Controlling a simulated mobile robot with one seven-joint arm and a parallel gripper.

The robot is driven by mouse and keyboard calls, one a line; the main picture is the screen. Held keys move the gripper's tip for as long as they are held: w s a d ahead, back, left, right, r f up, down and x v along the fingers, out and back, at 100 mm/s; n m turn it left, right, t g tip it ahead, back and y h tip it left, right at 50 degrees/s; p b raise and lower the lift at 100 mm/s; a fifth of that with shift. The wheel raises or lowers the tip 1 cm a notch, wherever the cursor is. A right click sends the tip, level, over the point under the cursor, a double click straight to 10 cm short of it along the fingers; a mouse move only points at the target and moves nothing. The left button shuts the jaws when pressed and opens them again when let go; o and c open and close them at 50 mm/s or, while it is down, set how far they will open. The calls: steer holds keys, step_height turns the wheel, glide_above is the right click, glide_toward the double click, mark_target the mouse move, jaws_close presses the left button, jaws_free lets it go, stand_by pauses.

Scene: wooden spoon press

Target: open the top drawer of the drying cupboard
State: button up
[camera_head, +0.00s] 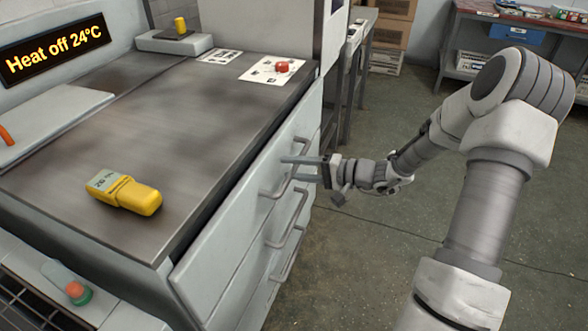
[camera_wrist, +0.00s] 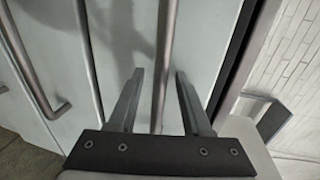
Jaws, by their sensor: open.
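The drying cupboard (camera_head: 120,250) stands on the left with a dark metal top and pale drawer fronts. Its top drawer (camera_head: 225,235) has a grey bar handle (camera_head: 275,194); a dark gap shows between this front and the worktop's edge. My gripper (camera_head: 290,168) is at that handle, its fingers pointing toward the drawer front. In the wrist view, my open gripper (camera_wrist: 160,85) has one finger on each side of the handle bar (camera_wrist: 164,60), which runs between them with space on both sides. The exact depth of the fingers around the bar is hard to tell.
Lower drawer handles (camera_head: 290,225) sit below. On the worktop are a yellow handheld meter (camera_head: 125,191) and a red object (camera_head: 282,67) on a printed sheet. A sign (camera_head: 55,50) reads "Heat off 24°C". The floor (camera_head: 350,260) beside the cupboard is clear. A bench (camera_head: 520,20) stands far right.

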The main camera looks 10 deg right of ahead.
jaws_close()
stand_by(1.4)
